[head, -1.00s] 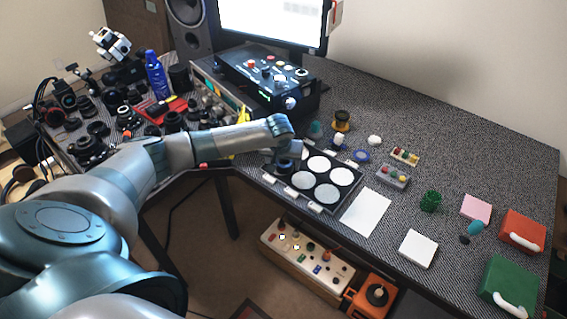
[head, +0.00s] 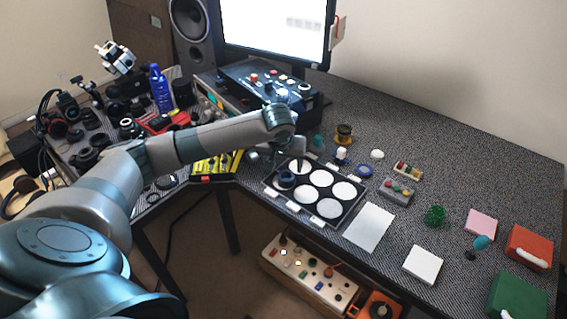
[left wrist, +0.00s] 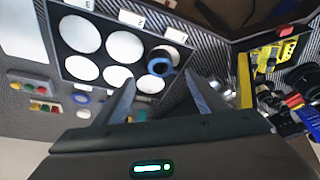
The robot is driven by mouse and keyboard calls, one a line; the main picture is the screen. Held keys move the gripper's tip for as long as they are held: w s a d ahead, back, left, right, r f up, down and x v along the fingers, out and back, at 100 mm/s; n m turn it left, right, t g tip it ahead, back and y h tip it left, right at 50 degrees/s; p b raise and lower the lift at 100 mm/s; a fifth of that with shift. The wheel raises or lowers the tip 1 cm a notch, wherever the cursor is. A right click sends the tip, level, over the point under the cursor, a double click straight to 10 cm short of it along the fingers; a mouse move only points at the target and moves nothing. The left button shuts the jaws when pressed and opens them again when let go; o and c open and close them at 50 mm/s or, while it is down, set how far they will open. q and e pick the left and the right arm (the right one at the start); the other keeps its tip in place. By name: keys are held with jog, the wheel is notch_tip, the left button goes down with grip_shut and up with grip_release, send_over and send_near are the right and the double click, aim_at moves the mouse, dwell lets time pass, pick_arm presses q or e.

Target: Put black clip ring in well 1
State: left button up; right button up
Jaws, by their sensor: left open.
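The black clip ring (head: 285,181) is a dark ring in the front-left well of the tray (head: 347,213). It also shows in the left wrist view (left wrist: 163,62), over the well beside the rightmost label, with a bluish edge; I cannot tell if it lies fully flat. The other wells show bare white discs. My left gripper (head: 289,157) is above the tray's left end. In the left wrist view its two fingers (left wrist: 160,95) are apart with nothing between them, clear of the ring. My right gripper is not in view.
A black control box (head: 262,82) stands behind the tray, with a yellow item (head: 215,163) to the left. A white sheet (head: 369,227), a small grey button box (head: 397,191) and a blue ring (head: 364,170) lie to the right. The table's front edge is close to the tray.

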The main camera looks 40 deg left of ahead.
pick_arm(q)
jog(key=shift+v, duration=0.9)
